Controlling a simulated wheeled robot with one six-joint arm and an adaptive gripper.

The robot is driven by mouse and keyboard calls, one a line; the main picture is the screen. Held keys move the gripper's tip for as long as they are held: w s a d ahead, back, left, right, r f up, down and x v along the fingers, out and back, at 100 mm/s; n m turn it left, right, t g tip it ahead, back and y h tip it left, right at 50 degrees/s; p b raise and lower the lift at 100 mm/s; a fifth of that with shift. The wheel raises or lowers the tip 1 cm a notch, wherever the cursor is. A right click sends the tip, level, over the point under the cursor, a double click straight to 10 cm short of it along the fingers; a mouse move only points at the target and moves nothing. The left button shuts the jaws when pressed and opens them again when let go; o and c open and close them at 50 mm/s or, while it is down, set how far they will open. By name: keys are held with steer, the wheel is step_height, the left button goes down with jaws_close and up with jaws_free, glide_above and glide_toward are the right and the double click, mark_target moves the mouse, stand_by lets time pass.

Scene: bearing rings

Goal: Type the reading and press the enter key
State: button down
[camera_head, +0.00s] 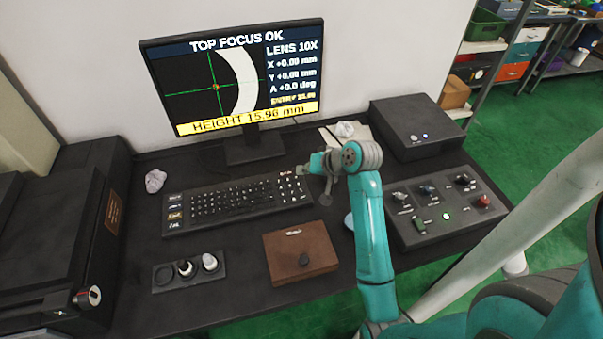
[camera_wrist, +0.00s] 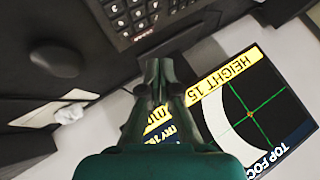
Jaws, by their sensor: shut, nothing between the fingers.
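The monitor (camera_head: 235,80) shows "TOP FOCUS OK" and a yellow bar reading HEIGHT 15.9-something mm; the last digit is blurred. A small ENTRY line (camera_head: 293,99) above the bar also seems to start with 15.9. The black keyboard (camera_head: 238,200) lies below the monitor, with a number block at its right end. My gripper (camera_head: 304,170) is shut and empty, at the keyboard's upper right end. In the wrist view my shut fingertips (camera_wrist: 155,65) point toward the keyboard (camera_wrist: 125,15); contact cannot be told. My gripper partly covers the monitor (camera_wrist: 255,110) there.
A brown box with a knob (camera_head: 300,252) and a small tray with round parts (camera_head: 188,270) lie in front of the keyboard. A control panel (camera_head: 446,206) and a dark box (camera_head: 415,128) stand right of my arm. Crumpled paper (camera_head: 156,181) lies left.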

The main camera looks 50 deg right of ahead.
mark_target(303, 198)
steer(key=shift+s+a+r, duration=0.45)
steer(key=shift+s, duration=0.15)
steer(key=shift+f, duration=4.45)
steer(key=shift+f, duration=0.1)
steer(key=shift+f, duration=0.25)
steer(key=shift+f, duration=0.35)
steer(key=shift+r, duration=0.75)
